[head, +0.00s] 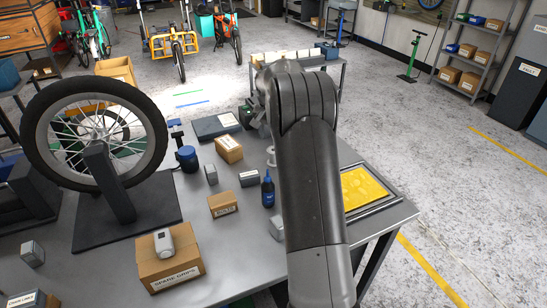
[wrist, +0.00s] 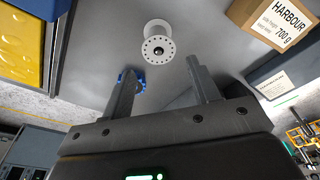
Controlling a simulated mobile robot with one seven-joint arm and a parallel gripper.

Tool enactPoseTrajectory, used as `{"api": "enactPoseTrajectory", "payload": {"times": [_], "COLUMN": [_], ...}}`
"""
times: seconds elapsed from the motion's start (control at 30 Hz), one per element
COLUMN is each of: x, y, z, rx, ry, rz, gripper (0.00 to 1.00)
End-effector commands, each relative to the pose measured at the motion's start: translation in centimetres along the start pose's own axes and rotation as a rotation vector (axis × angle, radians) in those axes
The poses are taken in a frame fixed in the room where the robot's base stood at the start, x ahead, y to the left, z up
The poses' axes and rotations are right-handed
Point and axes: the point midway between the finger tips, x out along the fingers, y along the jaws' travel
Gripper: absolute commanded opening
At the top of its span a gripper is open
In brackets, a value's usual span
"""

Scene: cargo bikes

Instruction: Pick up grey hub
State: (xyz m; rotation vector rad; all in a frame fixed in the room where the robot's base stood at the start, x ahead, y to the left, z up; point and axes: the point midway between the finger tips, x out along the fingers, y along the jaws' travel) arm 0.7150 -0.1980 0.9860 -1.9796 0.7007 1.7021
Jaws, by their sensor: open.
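The grey hub (wrist: 157,42) is a pale spool shape with a ring of holes in its flange. It rests on the grey table in the wrist view, just beyond my fingertips and roughly between their lines. In the head view a small part of the hub (head: 271,158) shows at the left edge of my arm. My gripper (wrist: 160,66) is open with nothing between its two fingers, and the fingers do not visibly touch the hub.
A labelled carton (wrist: 276,22) lies right of the hub in the wrist view. A yellow tray (head: 363,188) lies at the table's right. A dark bottle (head: 268,190), small boxes and a wheel on a stand (head: 97,135) also occupy the table. A blue part (wrist: 139,80) shows behind my left finger.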

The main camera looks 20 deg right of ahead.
Motion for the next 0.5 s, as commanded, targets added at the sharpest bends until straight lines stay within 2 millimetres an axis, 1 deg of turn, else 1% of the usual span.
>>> {"api": "enactPoseTrajectory", "payload": {"times": [0.17,0.4,0.5], "x": [1.7,5.2,6.0], "y": [0.0,0.1,0.1], "z": [-0.1,-0.1,-0.1], "rx": [0.003,0.004,0.004], "ry": [-0.003,-0.002,-0.002], "rz": [0.002,0.001,0.001], "gripper": [0.55,0.55,0.55]}}
